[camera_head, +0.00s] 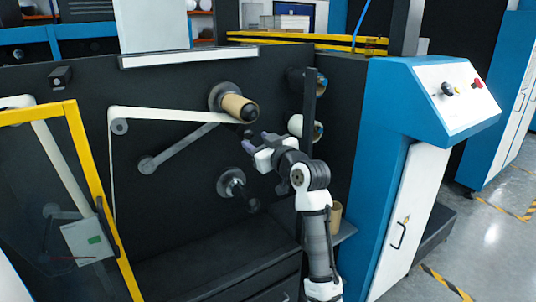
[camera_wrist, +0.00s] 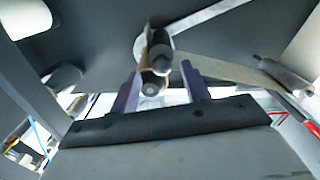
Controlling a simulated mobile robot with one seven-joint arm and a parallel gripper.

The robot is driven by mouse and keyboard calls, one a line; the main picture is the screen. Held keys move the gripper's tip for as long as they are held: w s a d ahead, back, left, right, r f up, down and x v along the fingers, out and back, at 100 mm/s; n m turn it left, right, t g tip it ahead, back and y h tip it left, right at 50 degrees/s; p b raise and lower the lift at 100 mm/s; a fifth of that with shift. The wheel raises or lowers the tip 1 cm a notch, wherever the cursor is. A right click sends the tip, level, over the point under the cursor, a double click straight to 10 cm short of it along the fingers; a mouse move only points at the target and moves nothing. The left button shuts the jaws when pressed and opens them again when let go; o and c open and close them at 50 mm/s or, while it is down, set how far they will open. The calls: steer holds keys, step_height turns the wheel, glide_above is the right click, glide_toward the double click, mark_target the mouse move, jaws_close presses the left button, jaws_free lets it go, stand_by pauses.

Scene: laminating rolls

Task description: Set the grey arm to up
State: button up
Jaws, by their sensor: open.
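The grey arm (camera_head: 185,143) is on the dark machine panel. It slopes down to the left from near the spindle with a cardboard core (camera_head: 236,106) to a roller (camera_head: 148,164) at its lower left end. My gripper (camera_head: 256,142) is open and empty, below and right of the core and apart from the grey arm. In the wrist view, a spindle with a tan core (camera_wrist: 158,48) shows ahead, between and beyond my purple fingers (camera_wrist: 160,72).
A white web (camera_head: 165,112) runs above the grey arm from a small roller (camera_head: 119,126). A bare lower spindle (camera_head: 232,184) sticks out below my gripper. A yellow-framed door (camera_head: 88,165) stands at left, and a blue control cabinet (camera_head: 385,130) at right.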

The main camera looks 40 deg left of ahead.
steer(key=b+v, duration=0.1)
steer(key=v, duration=0.4)
steer(key=shift+s+d, duration=0.1)
steer(key=shift+d, duration=0.05)
